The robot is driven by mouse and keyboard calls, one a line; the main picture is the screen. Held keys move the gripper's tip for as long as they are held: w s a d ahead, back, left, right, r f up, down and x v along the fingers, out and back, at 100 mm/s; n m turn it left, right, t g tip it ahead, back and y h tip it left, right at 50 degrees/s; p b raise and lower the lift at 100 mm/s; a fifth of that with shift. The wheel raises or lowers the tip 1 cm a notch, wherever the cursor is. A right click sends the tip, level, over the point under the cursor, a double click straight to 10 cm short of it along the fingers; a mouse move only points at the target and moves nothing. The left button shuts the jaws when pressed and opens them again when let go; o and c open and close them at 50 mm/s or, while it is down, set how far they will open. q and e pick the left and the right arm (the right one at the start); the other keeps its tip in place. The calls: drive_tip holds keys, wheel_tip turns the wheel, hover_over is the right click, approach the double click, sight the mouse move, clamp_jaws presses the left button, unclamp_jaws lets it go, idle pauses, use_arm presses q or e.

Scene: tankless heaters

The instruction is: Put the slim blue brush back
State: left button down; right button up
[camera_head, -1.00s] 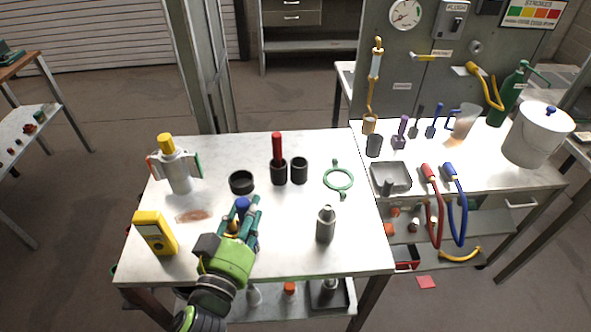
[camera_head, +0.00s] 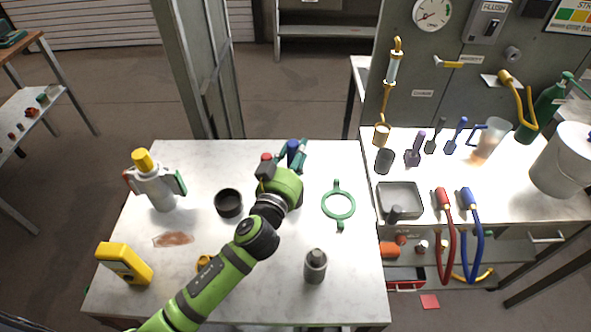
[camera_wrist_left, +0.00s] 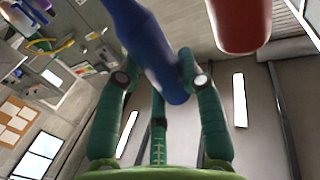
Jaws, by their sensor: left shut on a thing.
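The slim blue brush (camera_head: 292,148) is held by my left gripper (camera_head: 296,157) at the back middle of the table. My gripper and forearm hide the two dark cups there, so I cannot tell whether the blue brush is inside one. My right gripper is not in view.
A black round dish (camera_head: 228,203), a white canister with a yellow cap (camera_head: 158,188) and a yellow meter (camera_head: 124,262) stand to the left. A green ring (camera_head: 338,205) and a grey bottle (camera_head: 315,266) are to the right. A yellow item (camera_head: 205,262) lies partly behind my arm.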

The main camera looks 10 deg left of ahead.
use_arm(q)
wheel_tip(320, 180, down, 4)
drive_tip(key=shift+w+r+b, duration=0.1)
drive_tip(key=shift+r+b, duration=0.1)
drive_tip(key=shift+b, duration=0.2)
drive_tip(key=shift+f, duration=0.3)
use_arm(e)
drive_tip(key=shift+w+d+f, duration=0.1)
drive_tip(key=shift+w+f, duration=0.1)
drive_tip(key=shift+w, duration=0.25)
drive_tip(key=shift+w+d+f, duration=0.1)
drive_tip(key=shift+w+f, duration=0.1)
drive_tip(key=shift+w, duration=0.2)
use_arm(q)
drive_tip(key=shift+f, duration=0.1)
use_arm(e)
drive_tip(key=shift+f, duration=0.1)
use_arm(q)
drive_tip(key=shift+f+b, duration=0.15)
drive_tip(key=shift+b, duration=0.15)
drive_tip(key=c, duration=1.1)
unclamp_jaws()
drive_tip(key=shift+o, duration=0.2)
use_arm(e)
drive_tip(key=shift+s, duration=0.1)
